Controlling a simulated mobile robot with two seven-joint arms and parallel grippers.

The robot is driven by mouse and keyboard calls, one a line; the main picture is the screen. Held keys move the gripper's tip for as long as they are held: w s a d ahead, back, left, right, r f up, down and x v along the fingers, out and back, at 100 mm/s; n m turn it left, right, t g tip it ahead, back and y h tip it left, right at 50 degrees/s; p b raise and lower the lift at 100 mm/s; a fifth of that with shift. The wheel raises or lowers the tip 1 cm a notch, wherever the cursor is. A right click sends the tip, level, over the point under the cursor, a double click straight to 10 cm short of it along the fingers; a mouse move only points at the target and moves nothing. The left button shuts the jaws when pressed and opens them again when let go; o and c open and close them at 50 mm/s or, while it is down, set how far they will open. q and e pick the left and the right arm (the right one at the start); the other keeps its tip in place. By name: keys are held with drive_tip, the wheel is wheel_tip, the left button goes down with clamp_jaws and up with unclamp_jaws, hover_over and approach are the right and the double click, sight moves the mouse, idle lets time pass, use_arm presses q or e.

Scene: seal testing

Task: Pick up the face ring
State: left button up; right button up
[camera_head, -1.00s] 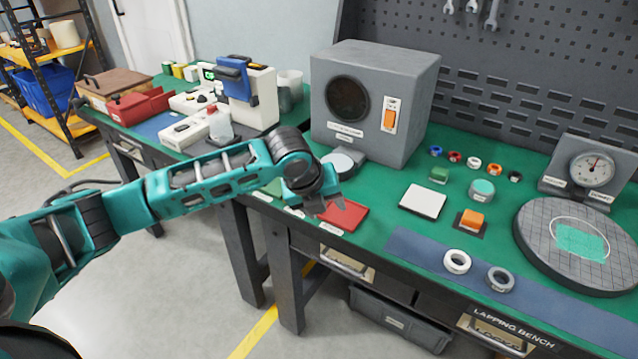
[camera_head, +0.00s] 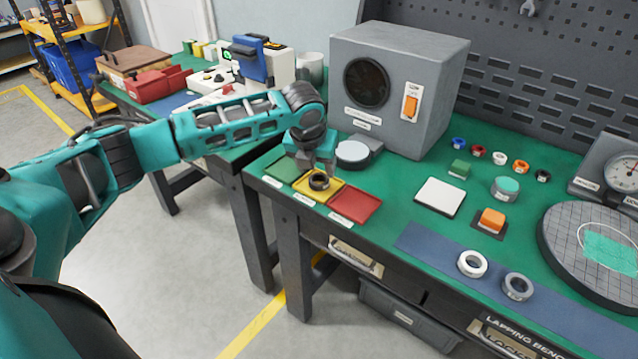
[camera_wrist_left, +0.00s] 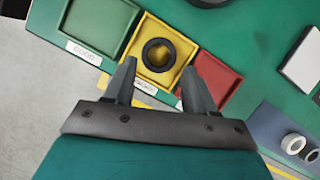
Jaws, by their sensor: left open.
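A black ring (camera_head: 319,181) lies flat in the yellow tray (camera_head: 331,197), between a green tray and a red tray. I take it as the face ring, though a white ring (camera_head: 472,263) and a grey ring (camera_head: 518,286) also lie on the blue mat. My left gripper (camera_head: 318,168) is open and empty, just above and beside the black ring. In the left wrist view, the black ring (camera_wrist_left: 158,55) lies ahead of the open fingertips (camera_wrist_left: 157,78), roughly centred between them and not gripped. My right gripper is out of view.
The green tray (camera_head: 281,170) and red tray (camera_head: 355,206) flank the yellow one. A round grey pedestal (camera_head: 352,153) and a grey box (camera_head: 395,85) stand behind. A white pad (camera_head: 440,196) and an orange block (camera_head: 492,220) lie to the right.

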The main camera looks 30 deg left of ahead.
sight(318, 176)
use_arm(q)
drive_tip(key=x, duration=0.5)
drive_tip(key=shift+s+b, duration=0.2)
drive_tip(key=shift+b, duration=0.2)
drive_tip(key=c, duration=0.7)
drive_tip(key=shift+r, duration=0.1)
